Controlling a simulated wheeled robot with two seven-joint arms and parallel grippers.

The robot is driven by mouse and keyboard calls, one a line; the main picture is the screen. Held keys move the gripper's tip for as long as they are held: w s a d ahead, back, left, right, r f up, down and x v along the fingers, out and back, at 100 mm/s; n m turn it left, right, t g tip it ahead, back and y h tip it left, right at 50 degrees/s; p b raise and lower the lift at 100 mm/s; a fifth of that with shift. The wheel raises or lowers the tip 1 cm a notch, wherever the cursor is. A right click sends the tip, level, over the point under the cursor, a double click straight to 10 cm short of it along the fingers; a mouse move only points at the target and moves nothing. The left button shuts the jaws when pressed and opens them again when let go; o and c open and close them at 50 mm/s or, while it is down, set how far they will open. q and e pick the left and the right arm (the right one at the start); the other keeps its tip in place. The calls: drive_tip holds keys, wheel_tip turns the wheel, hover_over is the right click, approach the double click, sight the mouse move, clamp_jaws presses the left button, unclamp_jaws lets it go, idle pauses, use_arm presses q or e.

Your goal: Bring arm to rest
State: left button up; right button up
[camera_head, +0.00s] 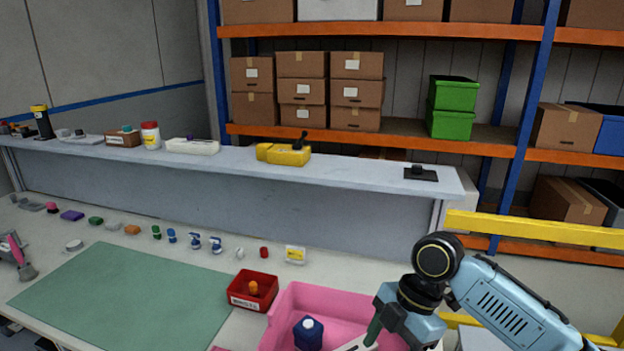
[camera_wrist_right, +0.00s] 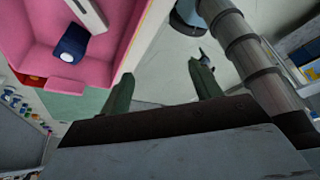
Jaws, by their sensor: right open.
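My right arm (camera_head: 500,300) comes in from the right, its joints blue and black. My right gripper is at the pink bin's (camera_head: 285,315) right side in the head view, with one green finger (camera_head: 374,330) showing. In the right wrist view my right gripper (camera_wrist_right: 163,86) has its two green fingers wide apart, with nothing between them. The pink bin (camera_wrist_right: 105,50) lies to the upper left there. A dark blue bottle (camera_head: 308,334) and a white flat item (camera_head: 356,343) are in the bin. My left gripper is not in view.
A red box (camera_head: 252,289) with an orange item stands left of the bin, by a green mat (camera_head: 125,295). Small items line the table's back, below a grey ledge (camera_head: 350,175). A yellow rail (camera_head: 540,229) and shelving with boxes stand behind the arm.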

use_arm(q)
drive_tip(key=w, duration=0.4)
use_arm(e)
drive_tip(key=s+a+f+m+t, duration=0.3)
drive_tip(key=s+f+m, duration=0.5)
drive_tip(key=f+m, duration=0.1)
drive_tip(key=s+d+f+m+t+h, duration=0.2)
drive_tip(key=s+d+m+t+h, duration=0.15)
drive_tip(key=s+d+m, duration=0.9)
wheel_tip(320, 180, down, 30)
drive_tip(key=s+g+b, duration=0.1)
drive_tip(key=g+b, duration=0.1)
drive_tip(key=b, duration=0.3)
use_arm(q)
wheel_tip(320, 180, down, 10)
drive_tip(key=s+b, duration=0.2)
drive_tip(key=b, duration=0.3)
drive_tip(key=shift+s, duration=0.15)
use_arm(e)
drive_tip(key=s+d+f+g, duration=0.1)
drive_tip(key=s+d+f, duration=0.1)
drive_tip(key=s+f, duration=1.4)
wheel_tip(320, 180, down, 4)
drive_tip(key=shift+d+r, duration=0.25)
